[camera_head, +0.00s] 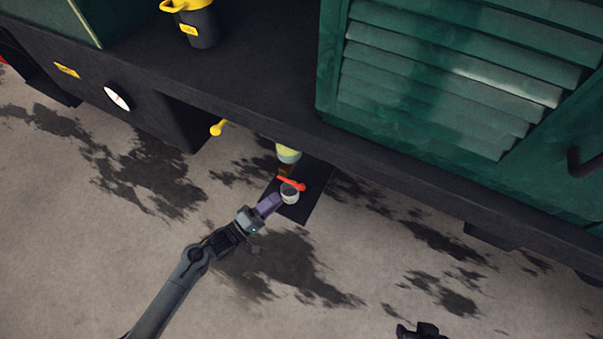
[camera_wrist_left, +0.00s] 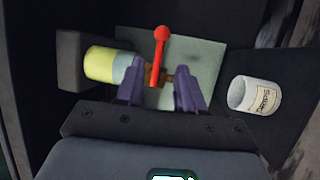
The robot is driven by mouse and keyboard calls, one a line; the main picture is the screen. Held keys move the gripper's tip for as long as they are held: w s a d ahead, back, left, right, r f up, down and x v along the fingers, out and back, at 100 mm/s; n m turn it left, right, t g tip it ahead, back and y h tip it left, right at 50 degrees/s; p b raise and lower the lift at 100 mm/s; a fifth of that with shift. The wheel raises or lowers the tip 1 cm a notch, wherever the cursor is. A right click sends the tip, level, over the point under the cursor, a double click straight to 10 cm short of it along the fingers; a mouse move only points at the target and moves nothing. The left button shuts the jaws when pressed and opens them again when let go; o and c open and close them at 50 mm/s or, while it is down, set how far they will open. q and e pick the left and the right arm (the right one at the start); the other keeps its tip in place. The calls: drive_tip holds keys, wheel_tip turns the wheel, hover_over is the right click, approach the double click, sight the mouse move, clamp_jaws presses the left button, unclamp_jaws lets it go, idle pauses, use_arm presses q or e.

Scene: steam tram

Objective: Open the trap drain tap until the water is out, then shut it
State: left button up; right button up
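The trap (camera_head: 288,153) is a yellow-green cylinder with a paler band, hanging under the tram's dark sill; it also shows in the left wrist view (camera_wrist_left: 100,64). Below it is a brass tap (camera_wrist_left: 154,78) with a red lever (camera_head: 291,184) ending in a ball knob; the lever (camera_wrist_left: 161,52) lies crosswise to the trap's axis. A white cup (camera_head: 289,196) labelled "DRIPS" (camera_wrist_left: 258,96) stands under the tap. My left gripper (camera_head: 274,202) is open, its purple fingers (camera_wrist_left: 160,70) apart on either side of the tap and lever. My right gripper (camera_head: 418,330) shows only partly, at the bottom edge.
The dark sill (camera_head: 250,97) overhangs the tap area. A yellow handle (camera_head: 217,128), a dial (camera_head: 117,98) and a dark bucket (camera_head: 202,26) are at left. Green louvres (camera_head: 450,75) rise at right. The wet-stained ground in front is clear.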

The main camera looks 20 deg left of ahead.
sight(295, 183)
use_arm(q)
drive_tip(key=b+x, duration=0.3)
drive_tip(key=x, duration=0.5)
drive_tip(key=shift+w+d+b, duration=0.15)
drive_tip(key=shift+w+b, duration=0.05)
drive_tip(key=shift+b, duration=0.1)
drive_tip(key=shift+x, duration=1)
drive_tip(key=c, duration=0.5)
clamp_jaws()
drive_tip(key=shift+r, duration=0.1)
